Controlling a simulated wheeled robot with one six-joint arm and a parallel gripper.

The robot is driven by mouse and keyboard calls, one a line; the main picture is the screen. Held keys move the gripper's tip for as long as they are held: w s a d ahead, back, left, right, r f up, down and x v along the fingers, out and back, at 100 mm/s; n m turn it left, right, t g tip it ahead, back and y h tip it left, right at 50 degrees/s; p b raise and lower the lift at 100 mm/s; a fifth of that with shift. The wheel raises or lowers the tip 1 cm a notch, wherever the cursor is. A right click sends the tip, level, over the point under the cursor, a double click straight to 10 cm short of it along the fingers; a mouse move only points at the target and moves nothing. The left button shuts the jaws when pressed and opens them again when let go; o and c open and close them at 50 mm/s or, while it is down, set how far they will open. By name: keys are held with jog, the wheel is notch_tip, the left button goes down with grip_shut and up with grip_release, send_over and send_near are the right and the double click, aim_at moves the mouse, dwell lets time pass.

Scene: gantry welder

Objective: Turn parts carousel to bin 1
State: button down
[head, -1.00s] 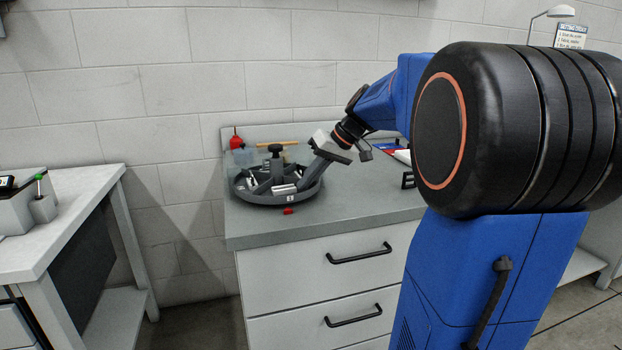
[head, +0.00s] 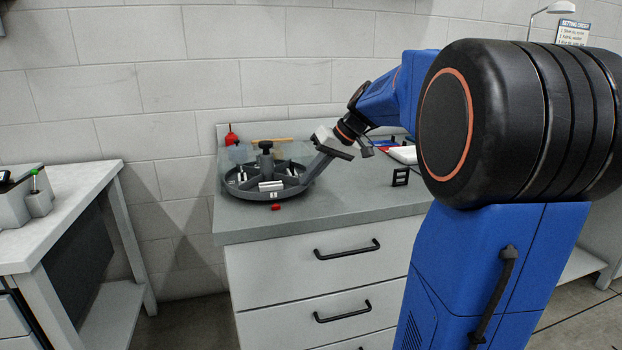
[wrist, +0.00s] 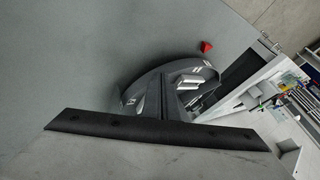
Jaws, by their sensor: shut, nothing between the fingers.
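The parts carousel (head: 238,190) is a round grey tray with dividers and a dark centre knob (head: 265,150), on the grey counter. White parts lie in some compartments, including the front one. A small white label (head: 273,196) on its front rim stands just above a red marker (head: 276,207) on the counter. My gripper (head: 306,181) is shut and empty, tilted down at the carousel's right rim. I cannot tell whether it touches. The wrist view shows the carousel (wrist: 144,84) partly hidden behind my gripper (wrist: 168,82), and the red marker (wrist: 206,46).
A red-topped bottle (head: 231,138) and clear containers stand behind the carousel. A small black-framed item (head: 400,177) and papers lie to the right. The counter (head: 340,205) is clear in front. Another bench (head: 75,205) stands at left across a gap.

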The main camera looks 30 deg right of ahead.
jog(key=a+v, duration=0.1)
jog(key=v, duration=0.8)
jog(key=shift+s+d+r, duration=0.2)
jog(key=shift+s+r, duration=0.2)
jog(key=s+a+f+g+h, duration=0.1)
jog(key=s+a+f+h, duration=0.1)
jog(key=s+a+f, duration=0.9)
jog(key=s+a+f+h, duration=0.3)
jog(key=s+a+f, duration=0.2)
jog(key=s+f, duration=0.7)
jog(key=shift+s+a, duration=0.25)
jog(key=shift+s, duration=0.45)
